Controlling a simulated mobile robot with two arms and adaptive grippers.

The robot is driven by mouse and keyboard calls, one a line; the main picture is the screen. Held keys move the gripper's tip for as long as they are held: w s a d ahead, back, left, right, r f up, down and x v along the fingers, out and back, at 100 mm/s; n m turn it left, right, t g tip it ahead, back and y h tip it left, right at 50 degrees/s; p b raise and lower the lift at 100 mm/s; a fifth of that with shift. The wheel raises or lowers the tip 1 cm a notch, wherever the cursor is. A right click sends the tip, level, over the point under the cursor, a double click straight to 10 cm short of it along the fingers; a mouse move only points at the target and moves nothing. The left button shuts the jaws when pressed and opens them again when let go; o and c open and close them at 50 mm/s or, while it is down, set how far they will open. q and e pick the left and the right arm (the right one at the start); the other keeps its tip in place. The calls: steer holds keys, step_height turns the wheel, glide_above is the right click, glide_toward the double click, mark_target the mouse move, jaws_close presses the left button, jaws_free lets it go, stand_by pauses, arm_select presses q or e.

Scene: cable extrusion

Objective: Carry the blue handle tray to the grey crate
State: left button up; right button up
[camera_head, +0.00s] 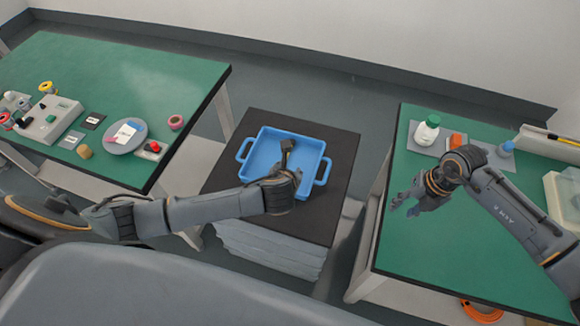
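The blue handle tray (264,158) lies flat on a black-topped stand (332,167) in the middle of the head view. It has a handle on its left and right sides. My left gripper (287,148) reaches over the tray's right part, and a dark tip shows above the tray floor. Whether it touches the tray or is open cannot be seen. My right gripper (406,205) is over the right green table, with its fingers apart and empty. The stand has pale grey ribbed sides; I cannot tell whether this is the grey crate, and no other grey crate is clear.
The left green table (135,75) carries a grey plate, tape rolls and small parts. The right green table (440,245) carries a white bottle (427,131), a blue item and a clear box (565,195). Floor gaps separate the stand from both tables.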

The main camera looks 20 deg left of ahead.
step_height(320, 180, up, 10)
steer(key=d, duration=0.1)
steer(key=shift+r, duration=0.25)
steer(key=shift+d, duration=0.1)
